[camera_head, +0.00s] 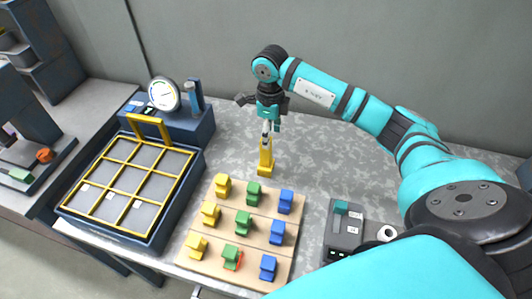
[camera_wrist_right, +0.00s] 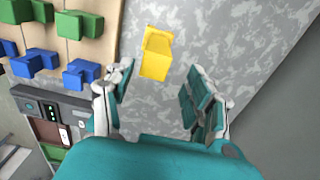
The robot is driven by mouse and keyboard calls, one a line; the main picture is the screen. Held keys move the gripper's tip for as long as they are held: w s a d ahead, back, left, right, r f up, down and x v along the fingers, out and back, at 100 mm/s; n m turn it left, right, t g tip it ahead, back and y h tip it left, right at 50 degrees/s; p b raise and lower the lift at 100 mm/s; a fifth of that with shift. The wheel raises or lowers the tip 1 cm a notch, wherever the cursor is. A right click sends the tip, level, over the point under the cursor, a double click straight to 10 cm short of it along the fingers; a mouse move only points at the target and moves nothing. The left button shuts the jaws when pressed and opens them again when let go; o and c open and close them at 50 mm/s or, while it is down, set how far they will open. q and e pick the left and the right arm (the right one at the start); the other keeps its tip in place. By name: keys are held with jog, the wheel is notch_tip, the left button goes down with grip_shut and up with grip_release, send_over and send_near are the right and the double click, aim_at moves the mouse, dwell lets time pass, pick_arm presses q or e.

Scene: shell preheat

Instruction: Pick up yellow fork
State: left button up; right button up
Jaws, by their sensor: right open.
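A yellow upright piece (camera_head: 265,158), which I take to be the yellow fork, stands alone on the speckled grey table behind the block board. Its fine shape is too small to tell. My right gripper (camera_head: 271,126) hangs fingers down just above its top. In the right wrist view the yellow fork (camera_wrist_right: 156,55) lies ahead, between the lines of the two fingers. The right gripper (camera_wrist_right: 160,78) is open there, with a gap on both sides of the fork and nothing held. My left gripper is not in view.
A wooden board (camera_head: 208,250) with several yellow, green and blue blocks lies in front. A yellow-gridded tray (camera_head: 92,225) and a blue unit with a dial gauge (camera_head: 163,94) stand left. A grey device (camera_head: 343,232) is at right. Bare table surrounds the fork.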

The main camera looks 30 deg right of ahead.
aim_at(266, 156)
jog(key=shift+f, duration=0.2)
jog(key=shift+a+f, duration=0.15)
jog(key=shift+f, duration=0.1)
jog(key=f+p, duration=0.1)
jog(key=f, duration=0.1)
jog(key=a+f+p, duration=0.1)
jog(key=f, duration=0.1)
jog(key=shift+f, duration=0.4)
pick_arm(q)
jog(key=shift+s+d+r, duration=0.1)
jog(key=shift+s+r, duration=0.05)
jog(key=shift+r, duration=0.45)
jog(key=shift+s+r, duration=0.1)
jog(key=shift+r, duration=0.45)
pick_arm(e)
jog(key=shift+d, duration=0.1)
grip_shut()
jog(key=shift+w+r, duration=0.1)
